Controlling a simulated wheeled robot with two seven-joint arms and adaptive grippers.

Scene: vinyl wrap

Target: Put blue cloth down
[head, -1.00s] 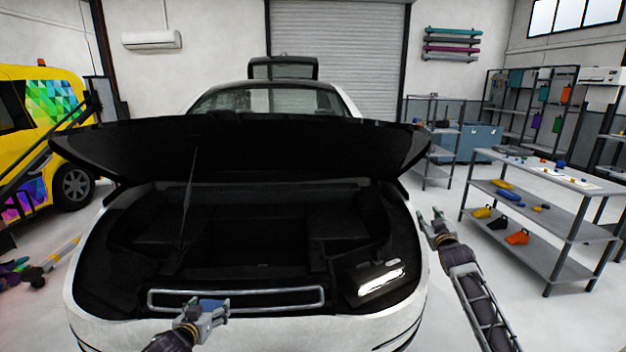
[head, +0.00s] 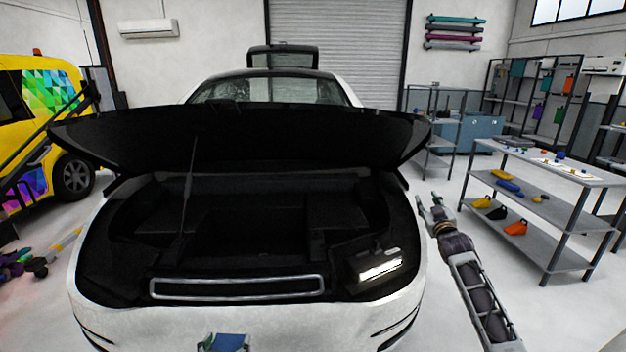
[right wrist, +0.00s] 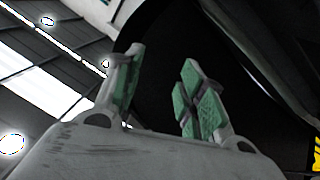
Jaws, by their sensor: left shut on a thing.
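A blue cloth (head: 228,342) shows at the bottom edge of the head view, in front of the white car's front end. My left gripper (head: 210,341) is shut on it. Most of that gripper and its arm lie below the picture. My right gripper (head: 432,203) is raised at the car's right side in the head view. Its fingers stand apart with nothing between them, as the right wrist view (right wrist: 158,95) also shows.
The white car (head: 250,320) fills the middle with its front lid (head: 240,140) raised over an open compartment. A grey shelf table (head: 545,168) with several small items stands at right. A yellow van (head: 35,120) stands at left. Free floor lies between car and table.

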